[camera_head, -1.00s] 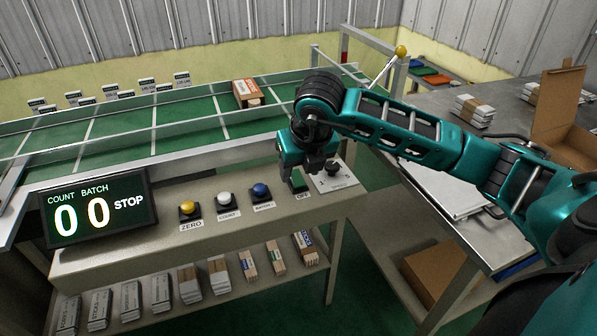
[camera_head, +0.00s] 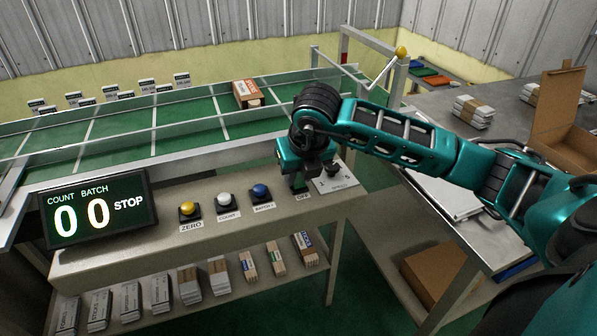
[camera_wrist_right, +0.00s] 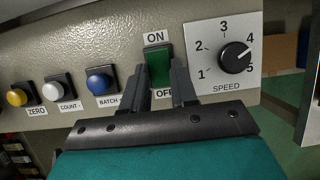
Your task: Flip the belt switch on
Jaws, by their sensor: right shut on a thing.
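The belt switch (camera_wrist_right: 159,66) is a green rocker with an ON label above it and an OFF label below it on the grey control panel. My right gripper (camera_wrist_right: 162,82) has its two dark fingers on either side of the switch and is shut on it. The display (camera_head: 98,208) reads COUNT 0, BATCH 0 and STOP. My left gripper is not in view.
Left of the switch are a blue button (camera_head: 261,192), a white button (camera_head: 225,201) and a yellow button (camera_head: 189,210). The speed knob (camera_wrist_right: 235,57) sits just to the right, pointing near 4.

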